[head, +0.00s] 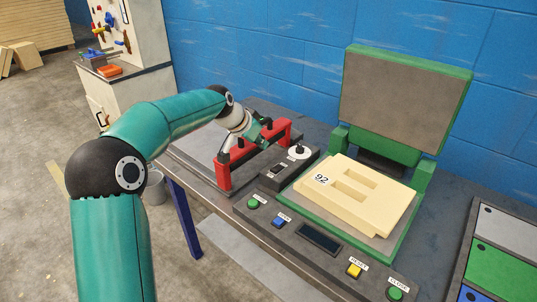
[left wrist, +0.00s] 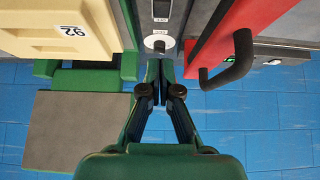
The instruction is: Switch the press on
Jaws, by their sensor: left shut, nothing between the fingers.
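The press (head: 400,100) is green with a grey plate on its raised lid. A cream foam mould (head: 365,195) marked 92 lies on its bed; it also shows in the left wrist view (left wrist: 60,30). Beside the bed is a dark control box (head: 270,183) with a small dark switch (head: 277,170) and a round knob on a white dial (head: 299,152). The left wrist view shows the switch (left wrist: 161,9) and knob (left wrist: 158,45) straight ahead of the fingertips. My left gripper (head: 262,135) is shut and empty; its fingertips (left wrist: 160,68) appear close to the knob. Contact cannot be told.
A red frame (head: 228,168) with a black handle (left wrist: 230,65) stands close beside my left gripper. The front panel holds a green button (head: 253,203), blue button (head: 279,222), dark display (head: 319,238), yellow RESET (head: 354,270) and green CLOSE (head: 395,293). Coloured trays (head: 500,262) lie right.

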